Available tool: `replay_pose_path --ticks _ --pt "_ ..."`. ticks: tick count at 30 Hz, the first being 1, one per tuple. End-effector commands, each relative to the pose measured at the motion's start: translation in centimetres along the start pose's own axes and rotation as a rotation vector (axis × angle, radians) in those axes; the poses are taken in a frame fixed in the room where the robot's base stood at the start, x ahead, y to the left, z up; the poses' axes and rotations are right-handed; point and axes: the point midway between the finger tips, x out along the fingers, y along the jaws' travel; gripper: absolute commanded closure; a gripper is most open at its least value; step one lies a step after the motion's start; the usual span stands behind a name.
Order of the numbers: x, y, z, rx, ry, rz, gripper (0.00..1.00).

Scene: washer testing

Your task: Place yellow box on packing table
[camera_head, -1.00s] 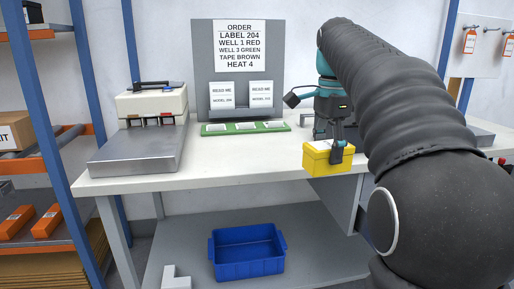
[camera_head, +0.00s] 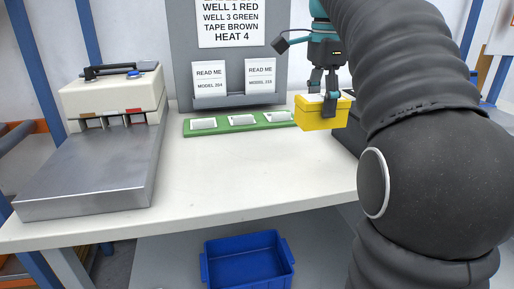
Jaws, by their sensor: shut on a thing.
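The yellow box (camera_head: 312,117) is held upright in my gripper (camera_head: 328,105) at the right of the view. The gripper's two dark fingers are shut on it from above. The packing table (camera_head: 240,175) is a white worktop that spans the view. The box overlaps the right part of the worktop in the picture, near the right end of a green tray. It seems to hang above the surface, but I cannot tell how large the gap is. My arm covers the right end of the table.
A machine with a steel plate (camera_head: 90,170) stands on the left. The green tray (camera_head: 190,131) with several white pieces lies at the back, before a grey board (camera_head: 180,70) with papers. A dark object is partly hidden behind the box. The worktop's middle is clear. A blue bin (camera_head: 247,270) is below.

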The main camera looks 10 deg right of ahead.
Motion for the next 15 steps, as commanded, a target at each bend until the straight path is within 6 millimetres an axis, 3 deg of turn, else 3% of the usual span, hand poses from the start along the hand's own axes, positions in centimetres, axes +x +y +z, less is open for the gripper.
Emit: replay_pose_path --ticks 5,15 --pt "1.1 -0.8 1.6 -0.005 0.0 0.0 0.83" --pt "5.1 -3.9 7.5 -0.006 0.0 0.002 0.83"
